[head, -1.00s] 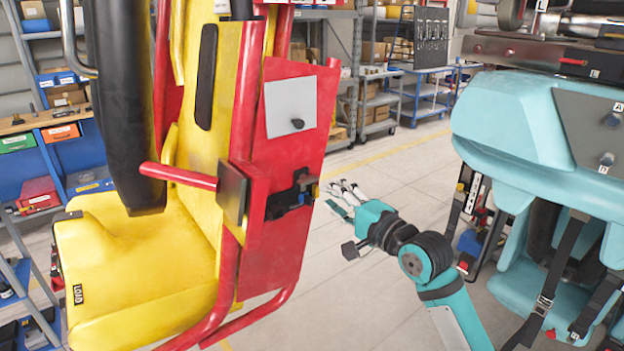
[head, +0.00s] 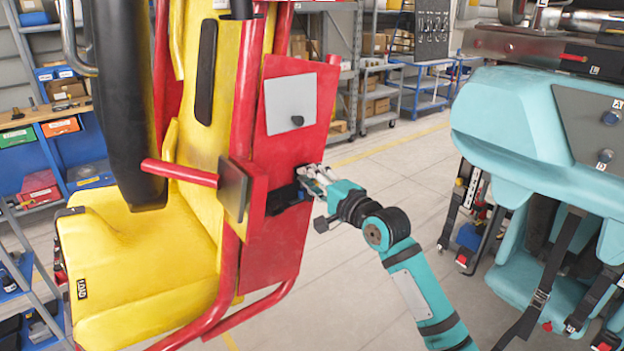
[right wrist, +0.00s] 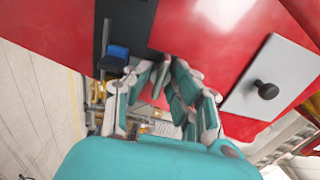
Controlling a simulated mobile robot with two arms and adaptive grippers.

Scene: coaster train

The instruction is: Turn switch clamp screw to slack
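The switch on the red seat-back panel is a black bracket (head: 283,198) in the head view. It also shows as a black bar (right wrist: 122,28) with a blue block (right wrist: 114,58) in the right wrist view. My right gripper (head: 312,174) is at the bracket's right end, with its fingertips close to the panel. In the right wrist view, the right gripper's fingers (right wrist: 158,76) converge beside the blue block. The clamp screw itself is hidden behind the fingers, and I cannot tell whether they touch or grip it. My left gripper is not in view.
A grey plate with a black knob (head: 297,120) sits above the switch on the red panel (head: 274,237). A yellow seat (head: 140,260) is at left, and a teal seat unit (head: 510,120) hangs at right. Open floor (head: 400,170) lies between them.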

